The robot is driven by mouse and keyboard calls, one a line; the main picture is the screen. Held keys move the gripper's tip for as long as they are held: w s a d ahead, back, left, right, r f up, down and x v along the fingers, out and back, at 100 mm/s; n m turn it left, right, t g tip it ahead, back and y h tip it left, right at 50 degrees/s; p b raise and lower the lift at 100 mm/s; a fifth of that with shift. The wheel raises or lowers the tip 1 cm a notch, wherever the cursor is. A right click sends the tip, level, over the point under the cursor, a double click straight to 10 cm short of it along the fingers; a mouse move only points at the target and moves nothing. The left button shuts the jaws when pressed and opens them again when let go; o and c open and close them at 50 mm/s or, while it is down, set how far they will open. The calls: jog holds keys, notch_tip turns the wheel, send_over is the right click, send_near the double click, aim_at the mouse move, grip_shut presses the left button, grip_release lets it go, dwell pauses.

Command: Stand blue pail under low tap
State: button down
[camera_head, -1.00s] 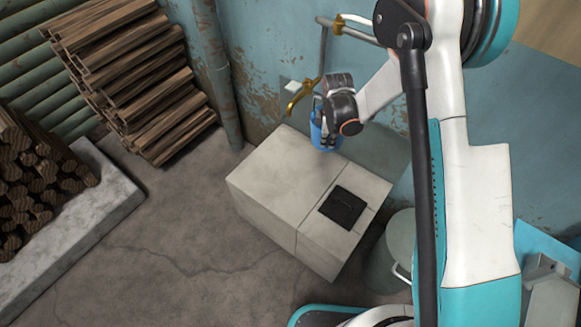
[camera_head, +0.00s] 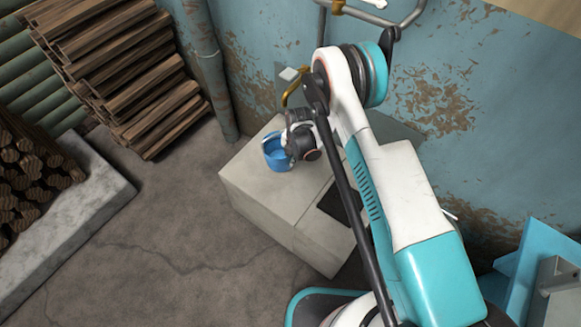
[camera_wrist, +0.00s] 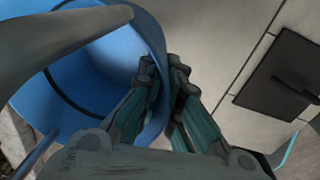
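The blue pail (camera_head: 275,158) is upright, at or just above the far left part of the pale block's top (camera_head: 262,190); I cannot tell whether it touches. The low brass tap (camera_head: 289,92) comes from the wall just behind the pail. My gripper (camera_head: 290,147) is at the pail's right side. In the wrist view the pail (camera_wrist: 100,65) fills the left, and my gripper's fingers (camera_wrist: 165,95) are shut on its rim, one inside and one outside. A thick, dull bar (camera_wrist: 60,45) crosses above the pail's mouth there, perhaps the tap's spout.
A dark square plate (camera_head: 340,203) is set in the block's right part. Stacked wood (camera_head: 120,70) and a stone ledge (camera_head: 75,225) stand at the left. A metal pipe (camera_head: 390,22) runs high on the blue wall. The floor left of the block is clear.

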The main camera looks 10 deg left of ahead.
jog(key=shift+f+b, duration=1)
jog(key=shift+f, duration=2.15)
jog(key=shift+f, duration=0.1)
jog(key=c, duration=1.8)
grip_release()
notch_tip(320, 180, up, 12)
jog(key=d+p, duration=0.1)
jog(key=p, duration=0.3)
jog(key=shift+s, duration=0.3)
jog(key=shift+r, duration=0.2)
